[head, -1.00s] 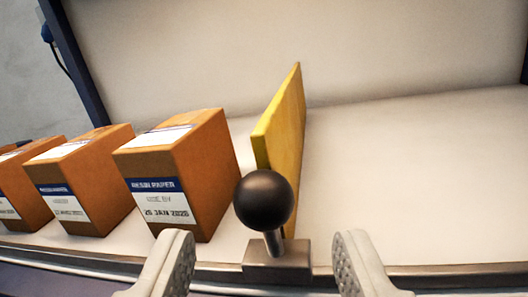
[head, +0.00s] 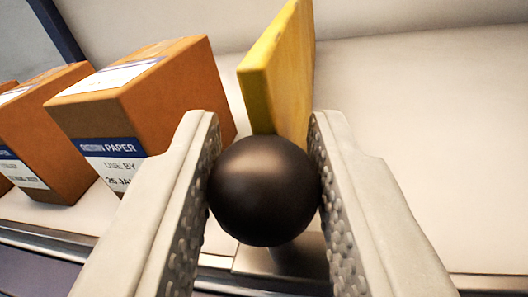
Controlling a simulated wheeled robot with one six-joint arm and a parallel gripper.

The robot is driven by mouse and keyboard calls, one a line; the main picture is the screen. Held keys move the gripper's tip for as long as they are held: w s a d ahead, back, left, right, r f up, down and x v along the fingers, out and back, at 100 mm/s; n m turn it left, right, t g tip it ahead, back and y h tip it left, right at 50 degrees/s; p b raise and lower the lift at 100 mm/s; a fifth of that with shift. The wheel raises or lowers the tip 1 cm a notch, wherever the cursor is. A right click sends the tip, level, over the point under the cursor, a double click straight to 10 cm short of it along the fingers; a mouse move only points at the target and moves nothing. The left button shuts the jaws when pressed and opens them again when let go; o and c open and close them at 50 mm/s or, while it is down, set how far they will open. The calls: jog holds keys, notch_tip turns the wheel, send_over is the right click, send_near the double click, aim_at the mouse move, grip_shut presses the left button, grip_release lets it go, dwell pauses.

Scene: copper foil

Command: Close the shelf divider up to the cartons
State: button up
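The yellow shelf divider (head: 287,75) stands upright on the shelf, to the right of the cartons. Its black ball knob (head: 265,190) sits at its front end, above a metal slider block (head: 280,258) on the front rail.
A further carton (head: 5,92) is cut off at the left edge. The white shelf (head: 430,140) is empty to the right of the divider. The metal front rail (head: 75,250) runs along the shelf edge. A dark blue upright (head: 55,28) stands at the back left.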

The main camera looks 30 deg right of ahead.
grip_shut()
jog(key=shift+w+a, duration=0.75)
jog(key=shift+w, duration=0.25)
jog(key=shift+w+a, duration=0.7)
jog(key=shift+w, duration=0.3)
jog(key=o, duration=0.9)
grip_release()
jog(key=shift+c, duration=0.2)
jog(key=v, duration=1.7)
jog(key=shift+s, duration=0.2)
jog(key=shift+a, duration=0.2)
